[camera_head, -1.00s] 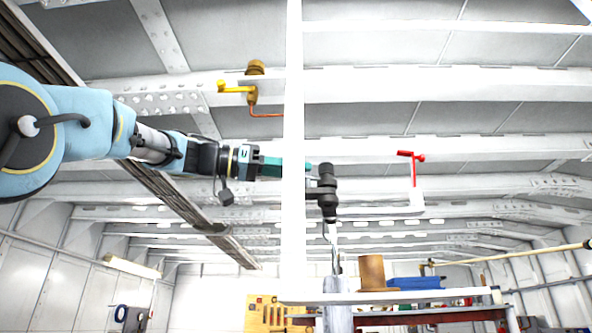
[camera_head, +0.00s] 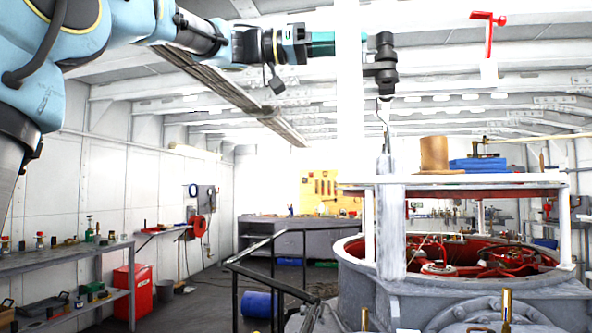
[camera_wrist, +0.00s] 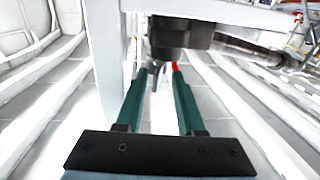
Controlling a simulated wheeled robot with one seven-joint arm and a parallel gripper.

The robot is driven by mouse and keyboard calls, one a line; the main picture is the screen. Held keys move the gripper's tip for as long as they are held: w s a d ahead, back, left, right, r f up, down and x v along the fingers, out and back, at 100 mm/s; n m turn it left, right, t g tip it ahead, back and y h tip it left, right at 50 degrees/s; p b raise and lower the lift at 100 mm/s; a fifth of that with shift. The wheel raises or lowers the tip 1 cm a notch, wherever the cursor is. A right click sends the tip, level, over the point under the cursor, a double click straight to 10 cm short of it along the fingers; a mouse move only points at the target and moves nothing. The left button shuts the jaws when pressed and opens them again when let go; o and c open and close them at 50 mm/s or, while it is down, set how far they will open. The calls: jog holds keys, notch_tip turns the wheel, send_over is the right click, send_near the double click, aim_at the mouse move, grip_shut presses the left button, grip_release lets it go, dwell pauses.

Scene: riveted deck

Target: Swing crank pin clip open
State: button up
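A dark jointed fitting (camera_head: 385,65) hangs beyond the white post, with a thin metal hook and rod below it. It also shows in the wrist view (camera_wrist: 182,32), just past my fingertips. I cannot clearly make out a separate crank pin clip; a small dark grey piece (camera_wrist: 155,78) shows between the fingertips. My gripper (camera_head: 363,38) points right with its teal fingers passing behind the post, tips beside the fitting. In the wrist view my gripper (camera_wrist: 160,72) has its fingers apart, with no clear grip on anything. A red tip (camera_wrist: 174,66) shows by the right finger.
The white upright post (camera_head: 350,120) crosses in front of my fingers. A red crank-shaped handle (camera_head: 488,32) is at upper right. Below are a white shelf (camera_head: 455,181) with a brown cylinder (camera_head: 434,154) and blue block (camera_head: 478,165), and a large round housing (camera_head: 350,245) with red parts.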

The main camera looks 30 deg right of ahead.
jog(key=m+g+p, duration=0.1)
jog(key=p, duration=0.2)
jog(key=shift+w+r+y, duration=0.1)
jog(key=shift+r+y, duration=0.2)
jog(key=shift+y, duration=0.1)
